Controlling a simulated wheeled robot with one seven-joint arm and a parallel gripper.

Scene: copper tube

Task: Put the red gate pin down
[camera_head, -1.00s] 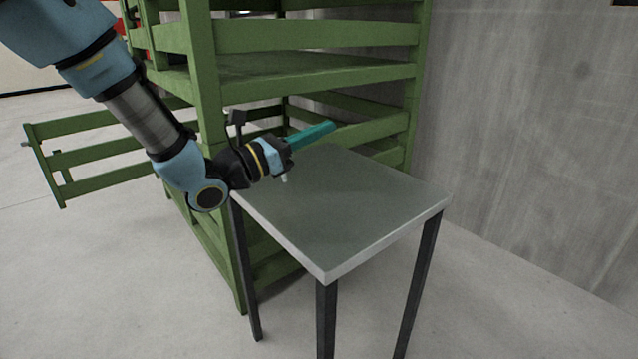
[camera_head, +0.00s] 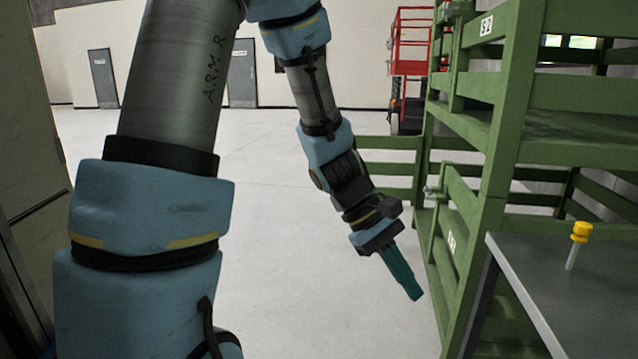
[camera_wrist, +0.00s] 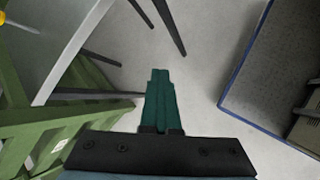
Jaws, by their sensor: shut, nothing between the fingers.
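No red pin shows in either view. My gripper (camera_head: 415,293) hangs to the left of the table, apart from the pin, pointing down and to the right. Its teal fingers are together with nothing between them, as the wrist view also shows (camera_wrist: 160,74).
A green slatted rack (camera_head: 505,130) stands behind and left of the table, close to my gripper's right. A blue-edged surface (camera_wrist: 240,75) lies at the right of the wrist view. A red lift (camera_head: 411,45) stands far back. Open floor (camera_head: 300,270) lies left of the rack.

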